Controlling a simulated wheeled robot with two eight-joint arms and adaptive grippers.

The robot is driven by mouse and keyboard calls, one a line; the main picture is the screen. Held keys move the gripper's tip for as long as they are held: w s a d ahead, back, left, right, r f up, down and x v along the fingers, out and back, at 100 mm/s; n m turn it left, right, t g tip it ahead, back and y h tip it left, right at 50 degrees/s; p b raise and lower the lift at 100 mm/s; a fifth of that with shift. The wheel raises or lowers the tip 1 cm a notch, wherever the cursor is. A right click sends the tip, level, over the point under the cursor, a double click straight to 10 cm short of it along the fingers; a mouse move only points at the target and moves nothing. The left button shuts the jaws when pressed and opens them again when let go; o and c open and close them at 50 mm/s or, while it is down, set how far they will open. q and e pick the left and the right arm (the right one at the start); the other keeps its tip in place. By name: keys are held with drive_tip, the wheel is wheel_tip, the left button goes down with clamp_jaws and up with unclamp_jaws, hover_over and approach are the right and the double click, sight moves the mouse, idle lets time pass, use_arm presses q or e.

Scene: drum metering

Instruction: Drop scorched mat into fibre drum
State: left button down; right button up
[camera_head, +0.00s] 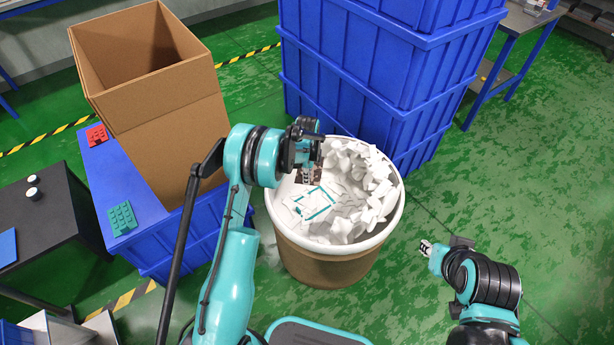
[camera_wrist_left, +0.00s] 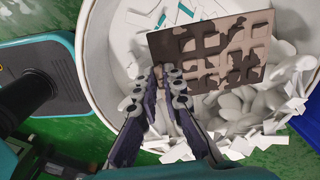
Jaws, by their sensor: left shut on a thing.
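The scorched mat (camera_wrist_left: 210,50) is a brown, dark-stained slab with a grid of square recesses. My left gripper (camera_wrist_left: 160,82) is shut on its near edge in the left wrist view and holds it over the open mouth of the fibre drum (camera_wrist_left: 87,60). In the head view the mat (camera_head: 308,175) shows below the left gripper (camera_head: 309,160), above the contents of the fibre drum (camera_head: 328,267), a brown drum with a white rim. My right gripper (camera_head: 428,248) is off to the right of the drum, over the floor; its finger opening is too small to judge.
White scraps (camera_head: 365,190) and teal-edged pieces (camera_head: 316,205) fill much of the drum. Tall stacked blue crates (camera_head: 375,75) stand close behind it. A cardboard box (camera_head: 165,120), a red mat (camera_head: 97,135) and a teal mat (camera_head: 122,218) sit on a blue crate at left. Floor at right is clear.

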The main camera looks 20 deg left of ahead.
use_arm(q)
drive_tip(key=c, duration=1.6)
unclamp_jaws()
wheel_tip(320, 180, up, 12)
